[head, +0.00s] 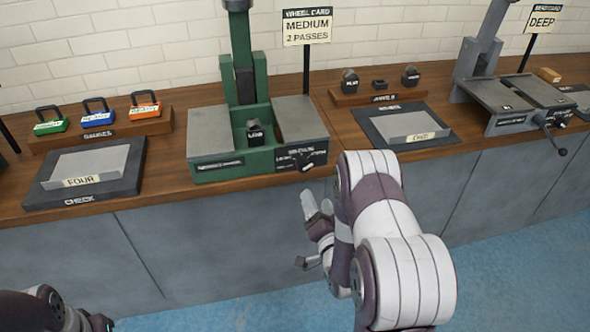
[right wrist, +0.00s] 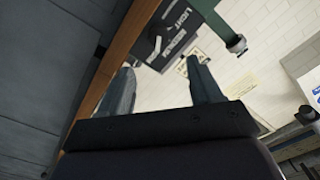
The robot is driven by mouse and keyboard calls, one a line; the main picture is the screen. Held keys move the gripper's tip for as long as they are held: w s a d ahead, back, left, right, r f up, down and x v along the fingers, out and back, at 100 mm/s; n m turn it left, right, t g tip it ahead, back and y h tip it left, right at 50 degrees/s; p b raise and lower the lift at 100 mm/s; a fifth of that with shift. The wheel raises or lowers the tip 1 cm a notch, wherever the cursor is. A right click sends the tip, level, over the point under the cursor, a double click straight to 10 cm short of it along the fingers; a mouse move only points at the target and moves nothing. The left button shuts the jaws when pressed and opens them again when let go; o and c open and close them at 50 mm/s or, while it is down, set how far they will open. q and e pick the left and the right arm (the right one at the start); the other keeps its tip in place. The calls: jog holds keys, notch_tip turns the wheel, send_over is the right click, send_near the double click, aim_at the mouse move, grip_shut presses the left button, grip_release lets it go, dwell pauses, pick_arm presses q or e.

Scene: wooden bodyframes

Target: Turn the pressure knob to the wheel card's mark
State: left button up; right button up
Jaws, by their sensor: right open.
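The green wheel machine (head: 240,135) stands on the bench. Its dark pressure knob (head: 303,160) sits on a lettered plate at the front right. The wheel card (head: 307,27) above reads "MEDIUM, 2 PASSES". My right gripper (head: 317,203) is open and empty, in front of the bench and below the knob, apart from it. In the right wrist view, the plate lies beyond the open fingers (right wrist: 160,75). My left gripper is out of view.
A "FOUR" tray (head: 45,195) and several coloured gauges on a rack (head: 110,136) are at left. A grey tray (head: 380,112) and jaws rack (head: 375,98) are right of the machine. A grey machine (head: 500,125) with a "DEEP" card is farther right.

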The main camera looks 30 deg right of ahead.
aim_at(304, 169)
jog(key=x, duration=1.2)
jog(key=shift+w+a+f, duration=0.1)
jog(key=shift+w+f, duration=0.1)
jog(key=shift+f, duration=0.05)
jog(key=c, duration=1)
